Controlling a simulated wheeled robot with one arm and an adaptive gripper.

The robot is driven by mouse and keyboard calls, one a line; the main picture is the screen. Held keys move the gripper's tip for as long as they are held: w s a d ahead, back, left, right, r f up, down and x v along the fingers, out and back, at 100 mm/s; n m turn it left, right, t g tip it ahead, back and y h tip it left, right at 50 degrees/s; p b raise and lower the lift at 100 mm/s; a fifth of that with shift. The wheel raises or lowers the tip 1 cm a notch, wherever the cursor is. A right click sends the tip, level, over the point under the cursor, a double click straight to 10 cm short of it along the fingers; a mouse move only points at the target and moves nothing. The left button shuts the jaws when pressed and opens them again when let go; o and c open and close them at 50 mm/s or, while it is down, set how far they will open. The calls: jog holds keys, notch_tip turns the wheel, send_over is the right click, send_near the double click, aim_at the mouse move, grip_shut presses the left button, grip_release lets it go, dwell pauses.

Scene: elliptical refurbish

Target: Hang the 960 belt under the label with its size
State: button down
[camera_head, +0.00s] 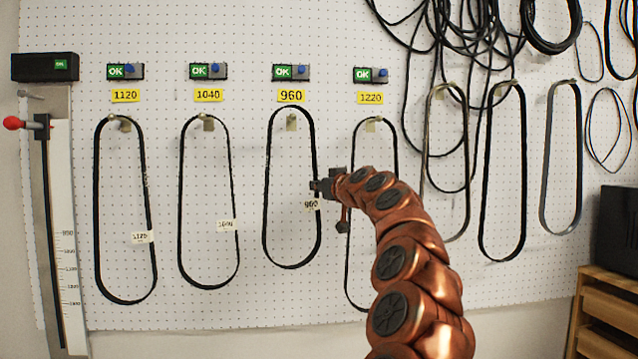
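The 960 belt (267,190) is a black loop with a white tag (311,204) reading 960 on its right side. It hangs upright in front of the pegboard, below the yellow 960 label (291,96). In the picture its top loop surrounds the hook (291,122) and lies a little above it, with a visible gap. I cannot tell whether the hook passes through the loop. My gripper (319,186) is at the belt's right side, just above the tag, and appears shut on it. The fingertips are small and partly dark against the belt.
Belts marked 1120 (97,205) and 1040 (181,200) hang to the left. Another belt (349,230) hangs under the 1220 label (370,98), partly behind my arm. More belts (481,180) hang right. A measuring scale (68,250) stands left; a wooden drawer unit (603,312) is lower right.

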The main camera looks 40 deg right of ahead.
aim_at(312, 192)
jog(key=shift+w+d+p, duration=0.6)
jog(key=shift+w+p, duration=0.2)
jog(key=shift+w, duration=0.05)
jog(key=shift+w+d+f+b, duration=0.15)
jog(key=shift+w+f+b, duration=0.05)
jog(key=shift+f+b, duration=0.25)
jog(key=shift+w+d+f+b, duration=0.15)
jog(key=shift+f+b, duration=0.2)
jog(key=shift+b, duration=0.1)
jog(key=shift+f, duration=0.35)
jog(key=c, duration=1.2)
grip_release()
jog(key=shift+w+d, duration=0.1)
jog(key=shift+w, duration=0.1)
jog(key=shift+c, duration=0.2)
jog(key=shift+s+r, duration=0.1)
jog(key=shift+s, duration=0.05)
